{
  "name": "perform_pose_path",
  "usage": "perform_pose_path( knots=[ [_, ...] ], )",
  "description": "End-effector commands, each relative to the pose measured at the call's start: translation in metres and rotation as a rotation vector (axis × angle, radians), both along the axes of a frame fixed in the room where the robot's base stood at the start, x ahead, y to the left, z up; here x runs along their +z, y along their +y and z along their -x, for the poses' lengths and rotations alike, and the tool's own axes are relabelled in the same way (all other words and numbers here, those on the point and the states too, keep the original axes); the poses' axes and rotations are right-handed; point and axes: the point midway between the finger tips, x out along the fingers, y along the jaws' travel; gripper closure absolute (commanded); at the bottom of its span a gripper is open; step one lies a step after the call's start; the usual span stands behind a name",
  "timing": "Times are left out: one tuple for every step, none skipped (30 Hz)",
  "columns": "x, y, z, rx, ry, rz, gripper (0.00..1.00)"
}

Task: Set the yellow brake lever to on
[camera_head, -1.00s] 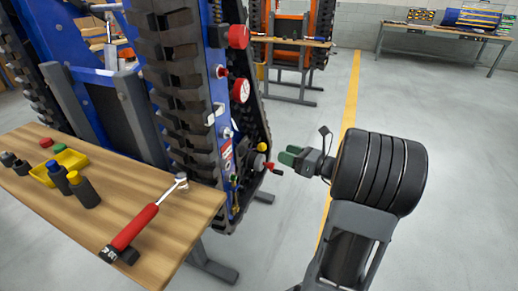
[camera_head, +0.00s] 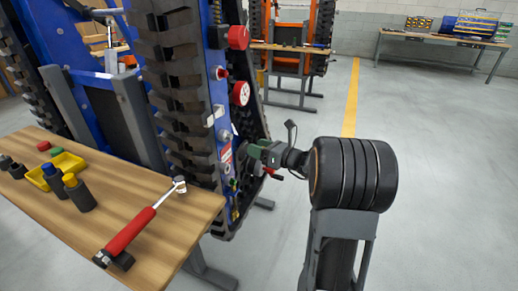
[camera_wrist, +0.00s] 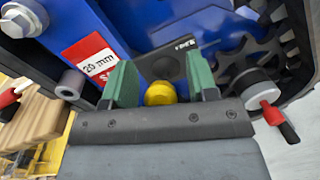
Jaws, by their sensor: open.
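The yellow brake lever shows in the wrist view as a round yellow end (camera_wrist: 161,93), in front of a dark plate on the blue carrier side (camera_wrist: 150,22). The rest of the lever is hidden behind my gripper's body. My gripper (camera_wrist: 160,84) is open, with one green finger on each side of the yellow end; I cannot tell whether either touches it. In the head view my gripper (camera_head: 262,152) is at the carrier's side, and it hides the yellow lever there.
A red-handled crank (camera_wrist: 276,114) sits just right of my gripper in the wrist view. A red and white "20 mm" label (camera_wrist: 90,57) is at upper left. A wooden bench (camera_head: 150,235) with a red-handled wrench (camera_head: 130,231) stands left. The floor at right is clear.

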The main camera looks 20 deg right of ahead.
Motion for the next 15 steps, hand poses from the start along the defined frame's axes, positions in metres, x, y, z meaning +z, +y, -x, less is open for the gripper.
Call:
perform_pose_path(
  knots=[
    [0.0,-0.0001,0.0001,0.0,0.0,0.0,0.47],
    [0.0,-0.0001,0.0001,0.0,0.0,0.0,0.47],
    [-0.0001,0.0,0.0001,0.0,0.0,0.0,0.5],
    [0.0,-0.0001,0.0001,0.0,0.0,0.0,0.53],
    [-0.0001,-0.0001,0.0002,0.0,0.0,0.0,0.55],
    [-0.0001,-0.0001,0.0002,0.0,0.0,0.0,0.59],
    [-0.0001,-0.0001,0.0002,0.0,0.0,0.0,0.62],
    [-0.0001,-0.0001,0.0002,0.0,0.0,0.0,0.65],
    [-0.0001,-0.0001,0.0002,0.0,0.0,0.0,0.69],
    [-0.0001,-0.0001,0.0002,0.0,0.0,0.0,0.72],
    [-0.0001,-0.0002,0.0003,0.0,0.0,0.0,0.75],
    [-0.0001,-0.0002,0.0003,0.0,0.0,0.0,0.78],
    [-0.0001,-0.0002,0.0003,0.0,0.0,0.0,0.81],
    [-0.0001,-0.0002,0.0003,0.0,0.0,0.0,0.84],
    [-0.0001,-0.0002,0.0002,0.0,0.0,0.0,0.88]
  ],
)
